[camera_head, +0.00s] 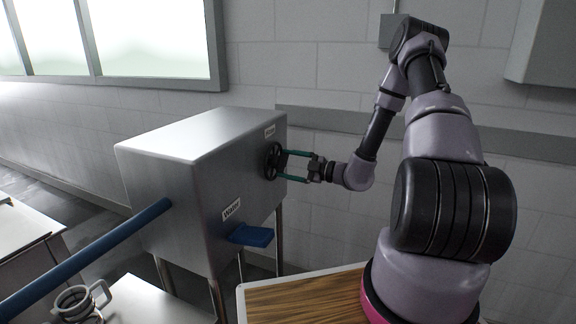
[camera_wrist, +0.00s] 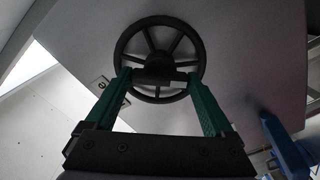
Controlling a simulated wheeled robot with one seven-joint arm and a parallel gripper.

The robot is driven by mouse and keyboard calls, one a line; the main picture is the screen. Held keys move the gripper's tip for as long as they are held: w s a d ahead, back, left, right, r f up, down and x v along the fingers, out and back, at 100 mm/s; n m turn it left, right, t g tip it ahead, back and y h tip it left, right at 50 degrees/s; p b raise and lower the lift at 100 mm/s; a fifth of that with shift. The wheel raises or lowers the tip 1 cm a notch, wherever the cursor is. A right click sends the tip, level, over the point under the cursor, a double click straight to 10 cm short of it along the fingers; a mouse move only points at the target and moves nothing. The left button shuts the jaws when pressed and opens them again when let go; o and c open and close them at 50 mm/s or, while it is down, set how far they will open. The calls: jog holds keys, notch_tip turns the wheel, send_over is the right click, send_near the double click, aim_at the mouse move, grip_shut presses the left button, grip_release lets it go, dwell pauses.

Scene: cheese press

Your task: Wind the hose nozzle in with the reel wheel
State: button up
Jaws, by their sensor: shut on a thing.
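The reel wheel (camera_head: 273,161) is a small black spoked wheel on the right-hand face of a grey metal cabinet (camera_head: 185,150). It shows large in the wrist view (camera_wrist: 160,33). My gripper (camera_head: 283,164) has two green fingers, which reach straight at the wheel. In the wrist view my gripper (camera_wrist: 160,78) is shut on the reel wheel, its fingertips on either side of it near the hub and lower spokes. The exact contact is dark and hard to see. A thick blue hose (camera_head: 95,252) runs from the cabinet's front down to the lower left. No nozzle shows.
A blue paddle-like part (camera_head: 251,235) sticks out of the cabinet below a label, also in the wrist view (camera_wrist: 286,148). A wood-topped table (camera_head: 300,300) stands beside my arm. A metal clamp-like object (camera_head: 80,303) sits on a pale surface at lower left. A wall is behind.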

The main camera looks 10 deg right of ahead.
jog(key=shift+n, duration=0.4)
jog(key=n, duration=0.4)
jog(key=shift+n, duration=0.4)
jog(key=n, duration=1.2)
jog(key=shift+n, duration=0.4)
jog(key=n, duration=0.5)
jog(key=shift+s+f, duration=0.1)
jog(key=o, duration=1.1)
